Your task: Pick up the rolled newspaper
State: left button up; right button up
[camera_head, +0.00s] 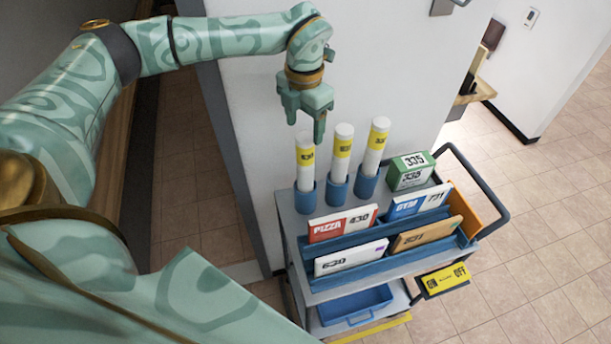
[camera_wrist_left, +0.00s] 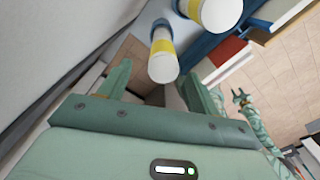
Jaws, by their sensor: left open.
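Three rolled newspapers, white with yellow bands, stand upright in blue cups at the cart's back left: a left one (camera_head: 305,160), a middle one (camera_head: 341,152) and a right one (camera_head: 375,146). My left gripper (camera_head: 305,124) is open and empty, pointing down just above the left newspaper's top. In the left wrist view, the left newspaper (camera_wrist_left: 163,62) shows beyond and between the open fingers (camera_wrist_left: 162,88). My right gripper (camera_wrist_left: 241,97) shows small in the left wrist view, too small to tell its state.
The cart (camera_head: 292,232) also holds a green box (camera_head: 410,170) and a blue rack with PIZZA (camera_head: 343,222), GYM (camera_head: 418,202) and other mail pieces. A white wall (camera_head: 250,110) stands close behind the newspapers. Tiled floor lies open on the right.

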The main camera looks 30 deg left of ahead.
aim_at(305, 148)
pick_arm(q)
jog(key=f, duration=0.7)
jog(key=shift+s+d+b, duration=0.15)
jog(key=shift+d+b, duration=0.1)
jog(key=shift+b, duration=0.05)
jog(key=shift+r, duration=0.1)
grip_shut()
